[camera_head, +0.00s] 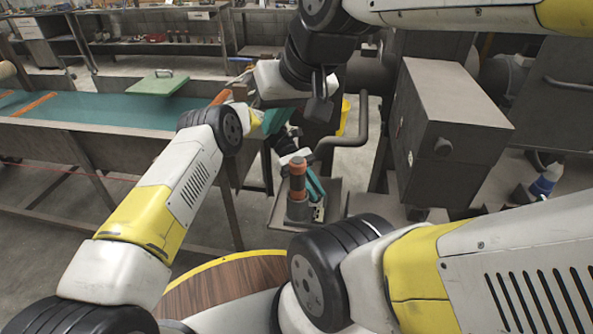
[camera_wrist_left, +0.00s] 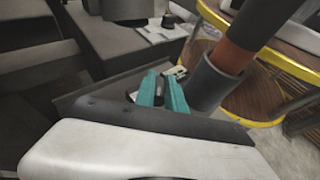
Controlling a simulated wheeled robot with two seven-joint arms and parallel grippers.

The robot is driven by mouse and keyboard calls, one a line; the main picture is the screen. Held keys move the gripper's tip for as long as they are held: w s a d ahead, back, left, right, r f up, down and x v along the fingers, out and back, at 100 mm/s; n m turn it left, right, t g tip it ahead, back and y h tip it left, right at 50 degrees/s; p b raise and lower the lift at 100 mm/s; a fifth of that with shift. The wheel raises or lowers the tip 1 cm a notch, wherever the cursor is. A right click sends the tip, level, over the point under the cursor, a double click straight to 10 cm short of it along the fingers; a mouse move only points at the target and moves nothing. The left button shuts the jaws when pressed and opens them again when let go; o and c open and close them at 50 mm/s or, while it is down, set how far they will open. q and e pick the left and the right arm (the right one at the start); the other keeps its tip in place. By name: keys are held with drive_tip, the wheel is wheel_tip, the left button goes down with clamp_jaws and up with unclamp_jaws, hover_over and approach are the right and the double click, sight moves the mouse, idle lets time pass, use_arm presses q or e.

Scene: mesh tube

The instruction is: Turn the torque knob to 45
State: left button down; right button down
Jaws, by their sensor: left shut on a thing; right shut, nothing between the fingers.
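A small pale and dark fitting, apparently the torque knob (camera_head: 318,212), sits low on the holder beside a dark and orange tool (camera_head: 298,180) standing in a grey cup. My left gripper (camera_head: 317,196) reaches down right beside this tool and is shut on the fitting. In the left wrist view its teal fingers (camera_wrist_left: 160,78) end near the pale fitting (camera_wrist_left: 179,71); the fingers hide much of it, and no scale or number is readable. The grey cup (camera_wrist_left: 206,86) stands just right of them. My right gripper (camera_head: 279,125), further back and partly hidden, is shut and empty.
A dark grey machine box (camera_head: 450,125) stands to the right. A round wooden table with a yellow rim (camera_head: 215,285) is in front. Grey pipes run close behind the holder.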

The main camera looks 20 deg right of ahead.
idle(0.3)
use_arm(q)
drive_tip(key=c, duration=1.4)
unclamp_jaws()
drive_tip(key=shift+h, duration=0.3)
drive_tip(key=n+t+h, duration=0.2)
drive_tip(key=n+h, duration=0.2)
drive_tip(key=n, duration=0.1)
drive_tip(key=shift+s+a+h, duration=0.1)
drive_tip(key=shift+a+h, duration=0.05)
drive_tip(key=shift+h, duration=0.15)
drive_tip(key=shift+w+a+r+t, duration=0.1)
drive_tip(key=shift+w+a+t, duration=0.05)
drive_tip(key=shift+w+t, duration=0.2)
drive_tip(key=v, duration=0.7)
drive_tip(key=shift+w+a, duration=0.25)
drive_tip(key=a+r+m+t+y, duration=0.1)
drive_tip(key=a+r+m+t, duration=0.2)
drive_tip(key=a+r, duration=1.2)
wheel_tip(320, 180, up, 4)
drive_tip(key=t, duration=0.3)
drive_tip(key=shift+y, duration=0.4)
